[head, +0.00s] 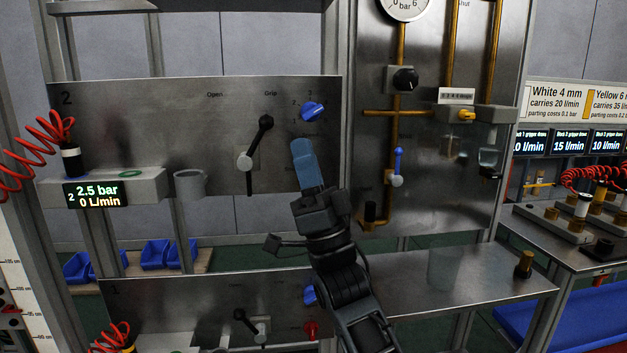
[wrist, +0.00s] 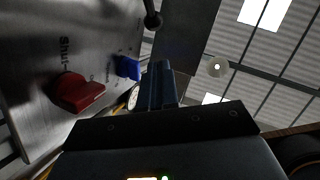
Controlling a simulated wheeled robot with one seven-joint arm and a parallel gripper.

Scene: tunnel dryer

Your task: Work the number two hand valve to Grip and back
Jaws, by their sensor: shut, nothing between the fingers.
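The number two panel (head: 150,120) is a steel plate marked 2, with the labels Open and Grip along its top. Its hand valve lever (head: 256,141) has a pale hub and a black ball knob (head: 266,122). The lever tilts up and to the right, its knob just below the word Grip. My gripper (head: 300,146), with blue fingers, is shut and empty. In the picture it is right of the lever and below a blue knob (head: 312,110), apart from the lever knob. The wrist view shows the shut fingers (wrist: 160,70) below a black ball (wrist: 152,20).
A display (head: 92,194) reads 2.5 bar and 0 L/min. A grey cup holder (head: 189,184) is left of the lever. A piped panel (head: 430,150) stands at the right. The wrist view shows a red knob (wrist: 78,92) and a blue knob (wrist: 128,67) close by.

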